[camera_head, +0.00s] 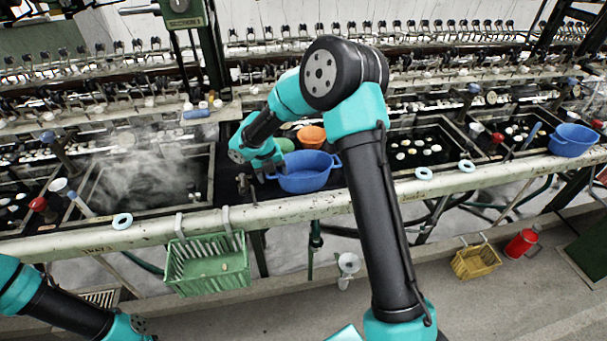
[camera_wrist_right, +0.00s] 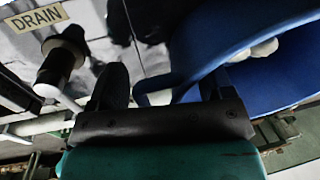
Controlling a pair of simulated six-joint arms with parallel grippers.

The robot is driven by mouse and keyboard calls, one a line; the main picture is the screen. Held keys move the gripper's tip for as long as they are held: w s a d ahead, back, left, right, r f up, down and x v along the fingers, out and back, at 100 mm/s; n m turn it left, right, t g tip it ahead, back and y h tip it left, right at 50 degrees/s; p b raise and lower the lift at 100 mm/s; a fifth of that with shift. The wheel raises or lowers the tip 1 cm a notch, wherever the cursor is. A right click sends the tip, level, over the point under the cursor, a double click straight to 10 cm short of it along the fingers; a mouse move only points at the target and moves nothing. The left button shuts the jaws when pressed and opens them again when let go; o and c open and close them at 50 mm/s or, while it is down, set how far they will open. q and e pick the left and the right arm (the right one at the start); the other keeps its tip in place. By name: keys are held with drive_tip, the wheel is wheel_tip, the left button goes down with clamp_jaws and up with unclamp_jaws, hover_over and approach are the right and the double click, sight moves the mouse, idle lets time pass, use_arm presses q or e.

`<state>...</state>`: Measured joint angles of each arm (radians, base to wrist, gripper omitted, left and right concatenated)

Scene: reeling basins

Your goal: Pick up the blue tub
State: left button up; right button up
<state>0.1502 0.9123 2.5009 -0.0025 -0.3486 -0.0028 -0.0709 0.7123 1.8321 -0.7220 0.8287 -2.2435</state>
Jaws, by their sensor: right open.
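The blue tub (camera_head: 306,183) stands on the bench between two dark basins. My right gripper (camera_head: 262,178) is at the tub's left side, pointing down. In the right wrist view the tub (camera_wrist_right: 275,88) fills the right side, with a few whitish pieces inside. There my right gripper (camera_wrist_right: 162,86) is open, and the tub's loop handle (camera_wrist_right: 150,92) shows between its fingers. I cannot tell if the fingers touch it. A second blue tub (camera_head: 573,141) stands on the bench at the far right. My left arm shows at lower left, but its gripper is out of view.
An orange bowl (camera_head: 311,136) and a green bowl (camera_head: 285,145) sit behind the near tub. A steaming basin (camera_head: 140,180) lies left. Green (camera_head: 210,268) and yellow (camera_head: 475,262) baskets are below the bench edge. A sign reading DRAIN (camera_wrist_right: 36,17) shows in the wrist view.

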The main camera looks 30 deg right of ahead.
drive_tip(key=c, duration=1.1)
drive_tip(key=shift+c, duration=0.2)
